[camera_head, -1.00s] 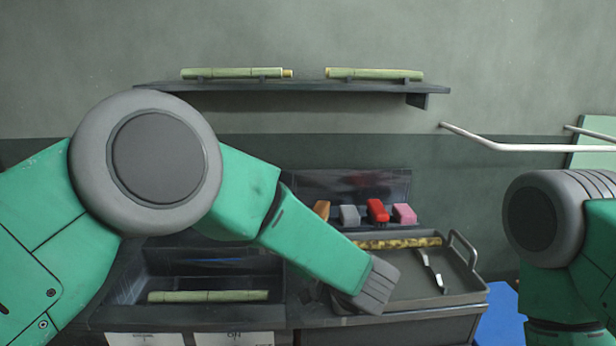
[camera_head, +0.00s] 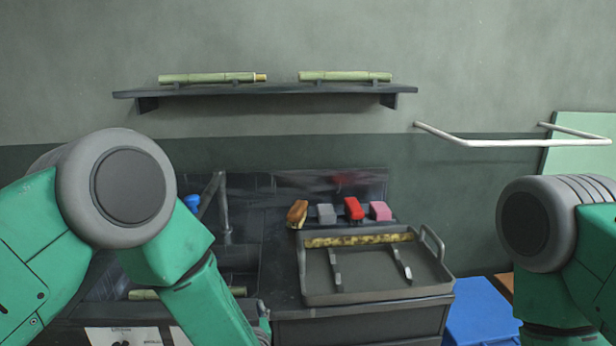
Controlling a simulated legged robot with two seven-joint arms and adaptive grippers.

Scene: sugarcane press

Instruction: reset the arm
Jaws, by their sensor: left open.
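My left arm (camera_head: 160,225) comes in from the left, bent at a large grey joint, with its green forearm pointing down. My left gripper (camera_head: 263,328) shows only as a small grey part beside the forearm at the bottom edge, in front of the counter. Most of it is hidden or cut off, and nothing is seen held in it. My right arm (camera_head: 560,250) stands at the right edge, bent downward. Its gripper is out of the picture.
A green cane (camera_head: 140,294) lies in the sink area, partly hidden. Two canes rest on the wall shelf (camera_head: 270,90). A blue box (camera_head: 482,310) stands right.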

